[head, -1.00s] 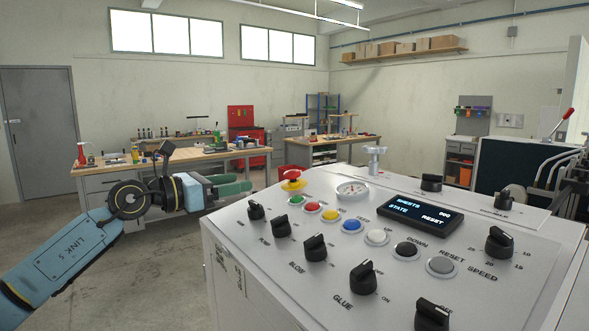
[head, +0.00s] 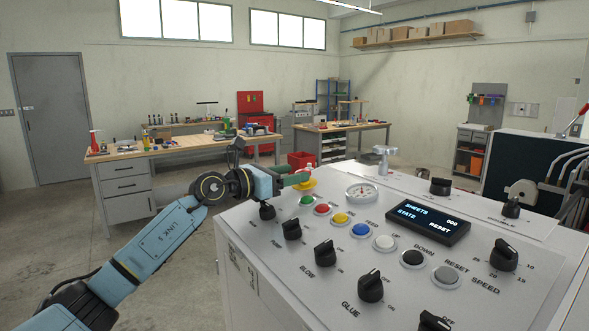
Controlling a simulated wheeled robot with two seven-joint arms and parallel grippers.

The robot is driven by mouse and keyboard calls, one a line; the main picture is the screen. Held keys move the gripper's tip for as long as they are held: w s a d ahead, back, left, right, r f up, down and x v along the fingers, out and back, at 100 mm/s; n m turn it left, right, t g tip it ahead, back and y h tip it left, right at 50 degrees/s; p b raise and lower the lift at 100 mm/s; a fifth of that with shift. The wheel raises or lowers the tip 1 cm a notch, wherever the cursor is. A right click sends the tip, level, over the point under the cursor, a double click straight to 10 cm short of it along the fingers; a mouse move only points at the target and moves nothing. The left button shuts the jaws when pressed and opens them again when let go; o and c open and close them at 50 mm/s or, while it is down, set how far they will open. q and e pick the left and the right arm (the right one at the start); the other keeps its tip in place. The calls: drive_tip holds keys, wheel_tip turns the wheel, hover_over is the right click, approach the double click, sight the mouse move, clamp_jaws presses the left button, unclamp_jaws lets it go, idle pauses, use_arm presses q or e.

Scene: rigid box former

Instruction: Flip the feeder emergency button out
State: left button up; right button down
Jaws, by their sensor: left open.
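The emergency button stands at the far left corner of the control panel (head: 400,250), on a yellow base (head: 308,185). Its red head is mostly hidden behind the fingers of my left gripper. My left gripper (head: 303,177) has green fingers and comes in from the left, with its fingertips at the button. It is open. I cannot tell whether the fingers touch the button's head. My right gripper is not in view.
Close to the fingers are a green button (head: 306,200), a red button (head: 323,209) and a round gauge (head: 361,191). Black knobs, such as one (head: 267,211) below the gripper, stick up along the panel's left side. The display (head: 428,222) reads RESET.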

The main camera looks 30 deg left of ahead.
use_arm(q)
drive_tip(key=shift+x, duration=0.85)
drive_tip(key=shift+s, duration=0.1)
drive_tip(key=shift+c, duration=0.4)
